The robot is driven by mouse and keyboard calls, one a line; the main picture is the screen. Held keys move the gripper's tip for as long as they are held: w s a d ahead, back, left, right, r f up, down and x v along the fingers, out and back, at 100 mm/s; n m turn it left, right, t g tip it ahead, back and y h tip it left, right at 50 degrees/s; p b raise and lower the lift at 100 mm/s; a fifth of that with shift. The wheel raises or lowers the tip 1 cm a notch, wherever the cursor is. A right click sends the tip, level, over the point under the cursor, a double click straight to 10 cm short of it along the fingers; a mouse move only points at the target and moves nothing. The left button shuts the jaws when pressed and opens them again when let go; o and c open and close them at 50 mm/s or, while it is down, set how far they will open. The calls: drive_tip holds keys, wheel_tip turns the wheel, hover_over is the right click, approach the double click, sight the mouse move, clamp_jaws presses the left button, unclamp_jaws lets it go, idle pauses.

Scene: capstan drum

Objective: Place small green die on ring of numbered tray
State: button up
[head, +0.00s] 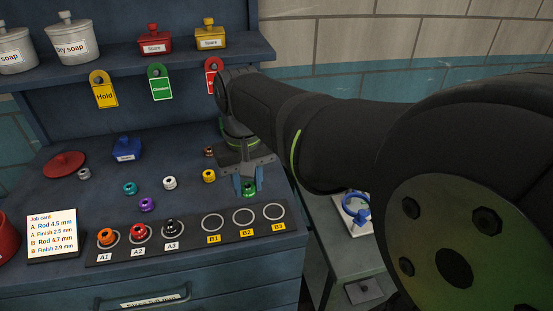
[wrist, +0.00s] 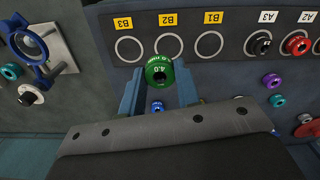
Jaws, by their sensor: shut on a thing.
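My gripper (head: 246,183) is shut on the small green die (head: 249,190), which reads 4.0 in the wrist view (wrist: 159,72), between my blue fingers. The die is just behind the numbered tray (head: 190,249), near rings B2 and B3; its height above the bench is hard to tell. Ring B1 (head: 213,222), ring B2 (head: 243,217) and ring B3 (head: 273,212) are empty. An orange die (head: 106,237) is at A1, a red die (head: 138,232) at A2 and a black die (head: 171,227) at A3.
Loose dies lie behind the tray: yellow (head: 209,176), white (head: 169,183), purple (head: 146,204), teal (head: 130,188), brown (head: 208,151) and grey (head: 84,174). A job card (head: 52,234) stands left. A blue clamp-like fixture (head: 356,209) is on the lower bench right.

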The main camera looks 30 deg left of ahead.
hover_over(213, 223)
wheel_tip(213, 223, down, 6)
drive_tip(key=shift+r, duration=0.25)
drive_tip(key=shift+a+f, duration=0.1)
drive_tip(key=shift+f, duration=1.9)
drive_tip(key=shift+f, duration=0.2)
drive_tip(key=o, duration=1.1)
drive_tip(key=shift+c, duration=0.2)
drive_tip(key=shift+r, duration=0.1)
wheel_tip(213, 223, up, 12)
